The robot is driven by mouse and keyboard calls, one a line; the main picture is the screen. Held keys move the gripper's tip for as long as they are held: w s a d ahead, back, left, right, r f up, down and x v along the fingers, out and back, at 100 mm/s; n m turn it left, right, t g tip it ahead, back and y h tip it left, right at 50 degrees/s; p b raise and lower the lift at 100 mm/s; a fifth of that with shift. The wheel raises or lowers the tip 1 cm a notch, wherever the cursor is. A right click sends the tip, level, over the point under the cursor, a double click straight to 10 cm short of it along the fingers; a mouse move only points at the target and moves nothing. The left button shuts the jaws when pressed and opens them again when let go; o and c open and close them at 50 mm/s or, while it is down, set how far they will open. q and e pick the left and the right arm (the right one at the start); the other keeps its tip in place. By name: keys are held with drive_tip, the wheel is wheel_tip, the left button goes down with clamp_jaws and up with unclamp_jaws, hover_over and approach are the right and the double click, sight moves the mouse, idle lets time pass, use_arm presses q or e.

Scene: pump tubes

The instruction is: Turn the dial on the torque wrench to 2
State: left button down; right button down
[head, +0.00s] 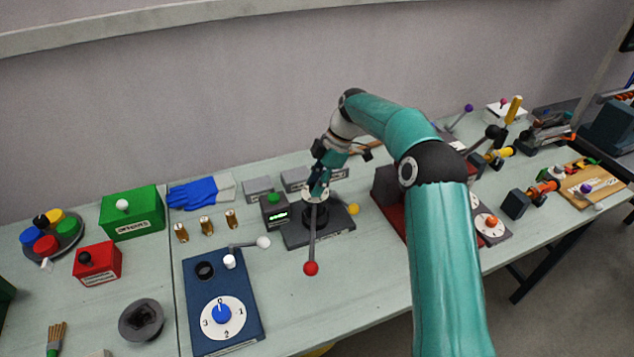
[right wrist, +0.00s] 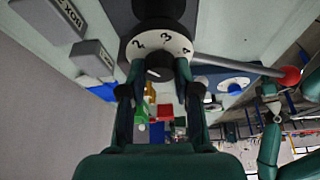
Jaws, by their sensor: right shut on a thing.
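The torque wrench has a long grey lever (head: 312,240) ending in a red ball (head: 311,268); it stands on a dark base (head: 300,236) at the middle of the bench. Its white dial (right wrist: 178,44), with 2, 3 and 4 readable, shows in the right wrist view. My right gripper (head: 318,188) comes down over the dial from above. Its fingers are shut on the black dial knob (right wrist: 159,66). The arm and fingers partly hide the dial in the head view, and I cannot tell which number the knob points to.
A blue panel (head: 243,332) with a 0-to-3 dial and a crank lies to the lower left.

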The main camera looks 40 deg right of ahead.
drive_tip(key=c, duration=0.8)
unclamp_jaws()
drive_tip(key=shift+d, duration=0.1)
drive_tip(key=shift+v, duration=5.95)
